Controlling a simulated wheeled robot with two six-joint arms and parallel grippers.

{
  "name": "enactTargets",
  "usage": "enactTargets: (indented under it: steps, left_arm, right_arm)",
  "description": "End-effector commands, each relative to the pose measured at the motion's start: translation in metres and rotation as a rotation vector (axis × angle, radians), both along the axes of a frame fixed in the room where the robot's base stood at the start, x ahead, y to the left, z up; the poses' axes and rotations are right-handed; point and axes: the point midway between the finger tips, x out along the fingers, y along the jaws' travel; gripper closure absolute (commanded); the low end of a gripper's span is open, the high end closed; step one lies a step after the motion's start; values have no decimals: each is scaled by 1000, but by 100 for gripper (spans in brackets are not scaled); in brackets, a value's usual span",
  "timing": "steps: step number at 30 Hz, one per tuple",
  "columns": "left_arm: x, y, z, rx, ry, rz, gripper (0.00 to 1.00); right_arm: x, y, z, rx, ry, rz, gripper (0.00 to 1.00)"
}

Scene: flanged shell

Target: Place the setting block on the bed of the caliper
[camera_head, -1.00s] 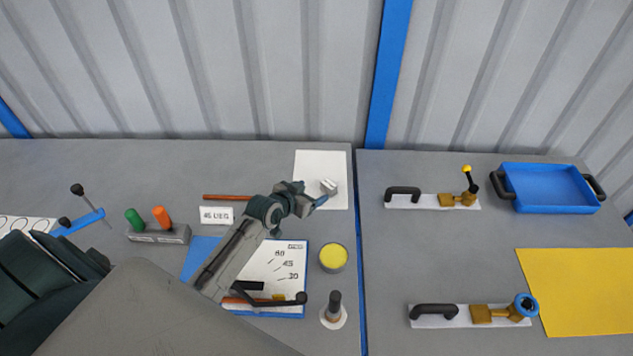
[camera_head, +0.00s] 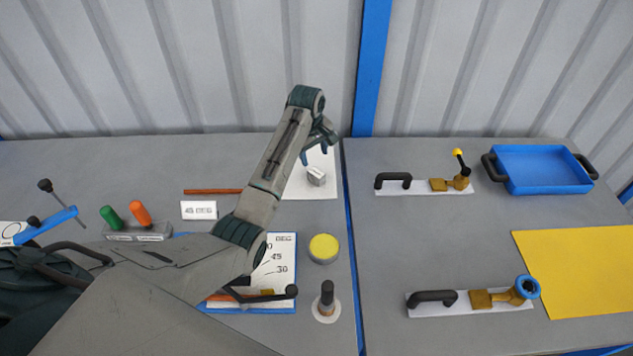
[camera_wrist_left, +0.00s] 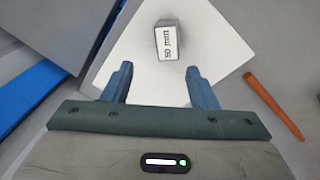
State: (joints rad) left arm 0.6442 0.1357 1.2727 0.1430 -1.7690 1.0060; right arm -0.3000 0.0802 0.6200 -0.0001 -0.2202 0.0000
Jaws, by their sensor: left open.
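The setting block (camera_head: 316,176) is a small grey block on a white sheet (camera_head: 322,187) at the back of the bench. In the left wrist view the block (camera_wrist_left: 166,40) shows a white face marked "50 mm". My left gripper (camera_head: 315,153) is open and empty, above the sheet near the block. In the left wrist view the block is beyond the gap between the fingertips (camera_wrist_left: 159,70), not between them. A blue bar with black knobs (camera_head: 48,224) lies at the far left; I cannot tell if it is the caliper. My right gripper is out of view.
A red-brown rod (camera_head: 212,191) lies left of the sheet. A round yellow-topped container (camera_head: 323,248) and a dark upright peg (camera_head: 327,297) stand in front. A block with green and orange handles (camera_head: 137,232) is at left. A corrugated wall closes the back.

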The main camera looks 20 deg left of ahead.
Motion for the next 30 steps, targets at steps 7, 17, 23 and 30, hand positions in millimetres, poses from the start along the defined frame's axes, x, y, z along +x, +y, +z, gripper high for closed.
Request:
enactTargets:
  steps: [7,17,23,30]
  left_arm:
    - [1,-5,28,4,142,194,47]
    - [0,-5,-12,6,157,211,47]
    - [0,-5,-27,5,156,210,47]
    - [-2,-5,-61,5,158,209,47]
  right_arm:
    - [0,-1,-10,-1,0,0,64]
    - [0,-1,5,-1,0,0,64]
    - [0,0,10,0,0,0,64]
    - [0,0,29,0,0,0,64]
